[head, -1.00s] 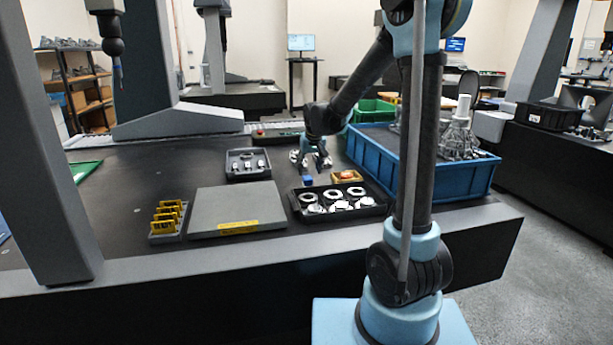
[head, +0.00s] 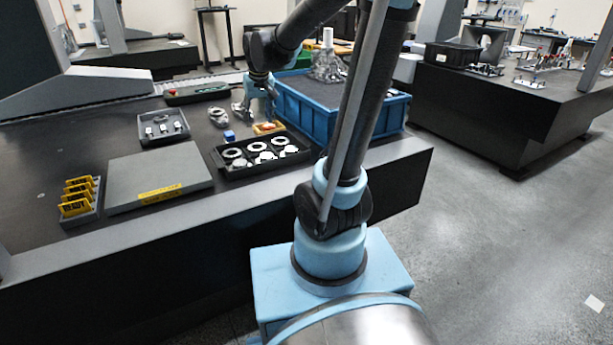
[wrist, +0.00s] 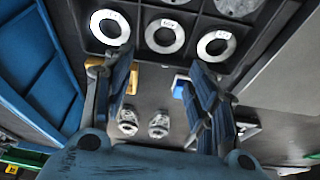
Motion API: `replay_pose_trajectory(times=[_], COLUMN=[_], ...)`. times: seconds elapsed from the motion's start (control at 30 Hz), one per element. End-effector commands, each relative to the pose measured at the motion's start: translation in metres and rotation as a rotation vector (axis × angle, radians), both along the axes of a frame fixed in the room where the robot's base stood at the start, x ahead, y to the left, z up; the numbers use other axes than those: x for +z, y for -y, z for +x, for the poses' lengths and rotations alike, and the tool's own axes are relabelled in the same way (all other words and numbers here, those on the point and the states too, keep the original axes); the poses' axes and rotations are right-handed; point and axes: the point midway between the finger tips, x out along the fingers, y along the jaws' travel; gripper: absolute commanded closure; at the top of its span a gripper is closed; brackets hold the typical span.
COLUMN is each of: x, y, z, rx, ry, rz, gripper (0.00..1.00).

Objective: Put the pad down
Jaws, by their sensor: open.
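My gripper (head: 246,110) is open above the dark table, beside the blue crate. In the wrist view its two fingers (wrist: 158,78) stand wide apart, with nothing held between them. Two small metal fittings (wrist: 127,122) show in the gap below. A small blue block (head: 229,135) rests on the table left of the gripper, and a yellow tray with a red item (head: 268,127) sits near it. A grey metal part (head: 218,116) stands left of the gripper. I cannot tell for sure which thing is the pad.
A black tray of metal rings (head: 218,158) lies in front. A blue crate (head: 306,125) stands right of the gripper. A flat grey plate (head: 125,170), a yellow-tagged rack (head: 95,209) and a small grey tray (head: 144,128) lie to the left. Bare table lies between them.

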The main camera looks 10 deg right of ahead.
Motion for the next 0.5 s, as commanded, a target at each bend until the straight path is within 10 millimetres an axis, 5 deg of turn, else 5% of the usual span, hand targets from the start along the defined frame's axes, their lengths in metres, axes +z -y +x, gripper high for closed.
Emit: replay_pose_trajectory(times=[0.5], x=[-0.036], y=[0.092], z=[-0.149], rx=[-0.105], ry=[-0.076], rz=[-0.016], gripper=[0.47])
